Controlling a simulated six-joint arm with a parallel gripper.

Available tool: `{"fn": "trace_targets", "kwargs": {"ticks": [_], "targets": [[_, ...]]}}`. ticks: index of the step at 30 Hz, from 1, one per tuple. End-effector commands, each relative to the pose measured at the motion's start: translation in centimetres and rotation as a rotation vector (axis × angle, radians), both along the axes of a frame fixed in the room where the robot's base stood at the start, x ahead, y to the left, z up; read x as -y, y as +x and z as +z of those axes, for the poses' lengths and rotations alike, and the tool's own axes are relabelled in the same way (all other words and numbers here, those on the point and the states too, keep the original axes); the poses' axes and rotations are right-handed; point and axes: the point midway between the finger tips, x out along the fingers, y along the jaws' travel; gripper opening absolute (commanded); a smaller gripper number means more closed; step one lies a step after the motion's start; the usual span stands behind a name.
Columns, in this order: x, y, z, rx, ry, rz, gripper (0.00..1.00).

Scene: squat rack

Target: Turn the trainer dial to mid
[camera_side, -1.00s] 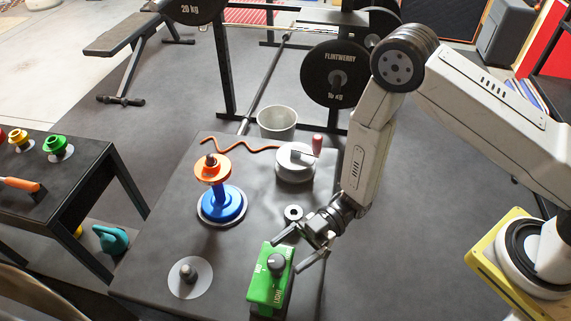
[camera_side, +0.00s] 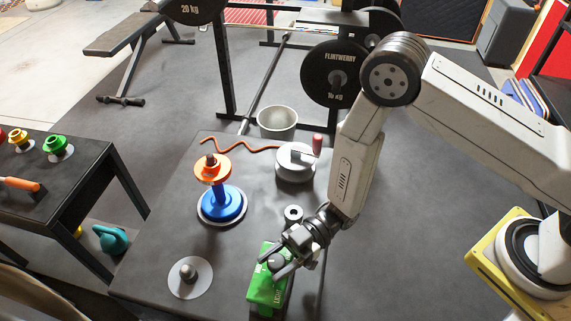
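The trainer is a green box (camera_side: 262,291) with white lettering on its top, near the front edge of the dark table. Its dark round dial (camera_side: 276,262) sits on the upper part of the box. My gripper (camera_side: 270,268) is over the box with its two fingers apart, one on either side of the dial as seen from here. I cannot tell whether the fingers touch the dial. The gripper hides part of the box top and some of the lettering, and the dial's pointer is not clear.
A blue and orange spool stack (camera_side: 222,204) stands left of the box. A grey peg on a pale disc (camera_side: 189,272) is at front left.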

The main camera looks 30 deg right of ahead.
Motion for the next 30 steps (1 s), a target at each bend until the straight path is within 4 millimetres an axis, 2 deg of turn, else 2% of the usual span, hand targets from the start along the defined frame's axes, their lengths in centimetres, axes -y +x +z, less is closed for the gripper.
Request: {"fn": "trace_targets", "kwargs": {"ticks": [1,2,3,11,30], "targets": [[0.01,-0.01,0.0,0.0,0.0,0.0,0.12],[0.01,-0.01,0.0,0.0,0.0,0.0,0.03],[0.01,-0.01,0.0,0.0,0.0,0.0,0.0],[-0.03,-0.04,0.02,-0.002,0.001,-0.036,0.0],[0.02,0.01,0.02,0.0,0.001,-0.285,0.0]]}}
